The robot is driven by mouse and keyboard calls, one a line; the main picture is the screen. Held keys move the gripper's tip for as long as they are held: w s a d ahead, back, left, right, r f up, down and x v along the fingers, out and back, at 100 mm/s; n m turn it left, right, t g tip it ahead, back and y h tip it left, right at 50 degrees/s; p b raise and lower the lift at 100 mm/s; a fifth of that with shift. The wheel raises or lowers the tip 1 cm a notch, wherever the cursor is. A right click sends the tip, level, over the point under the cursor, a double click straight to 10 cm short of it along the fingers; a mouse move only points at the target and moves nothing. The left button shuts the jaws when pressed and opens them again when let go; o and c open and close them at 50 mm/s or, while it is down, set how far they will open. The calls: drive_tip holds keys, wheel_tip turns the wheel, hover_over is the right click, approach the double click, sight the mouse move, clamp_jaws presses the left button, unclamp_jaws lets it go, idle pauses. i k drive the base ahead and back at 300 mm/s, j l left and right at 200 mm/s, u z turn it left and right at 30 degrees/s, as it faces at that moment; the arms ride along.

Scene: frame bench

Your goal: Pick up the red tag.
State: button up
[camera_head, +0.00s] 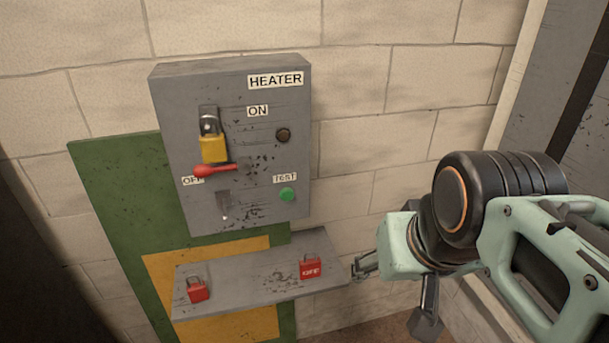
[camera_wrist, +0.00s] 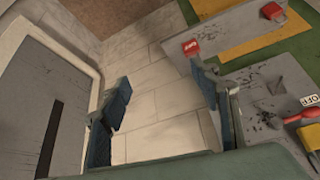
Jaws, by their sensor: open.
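A small red tag with white lettering (camera_head: 310,267) stands at the right end of a grey shelf (camera_head: 240,292) under the heater box. It also shows in the wrist view (camera_wrist: 191,48), just beyond the tip of one finger. My gripper (camera_head: 393,295) is open and empty, to the right of the tag and the shelf end. In the wrist view, wall shows between its spread fingers (camera_wrist: 163,88). I cannot tell whether a finger touches the tag.
A red padlock (camera_head: 197,291) sits at the shelf's left end. Above, the grey HEATER box (camera_head: 240,90) carries a yellow padlock (camera_head: 214,149), a red lever handle (camera_head: 216,170) and a green button (camera_head: 288,194). A pale block wall (camera_head: 400,90) stands behind.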

sight(310, 268)
drive_tip(key=i+l+u, duration=0.1)
drive_tip(key=l, duration=0.2)
drive_tip(key=i+l+u, duration=0.15)
drive_tip(key=l, duration=0.2)
drive_tip(key=i+l+u, duration=0.1)
drive_tip(key=l, duration=0.2)
drive_tip(key=i+l+u, duration=0.15)
drive_tip(key=l, duration=0.2)
drive_tip(key=i+l+u, duration=0.1)
drive_tip(key=l, duration=0.25)
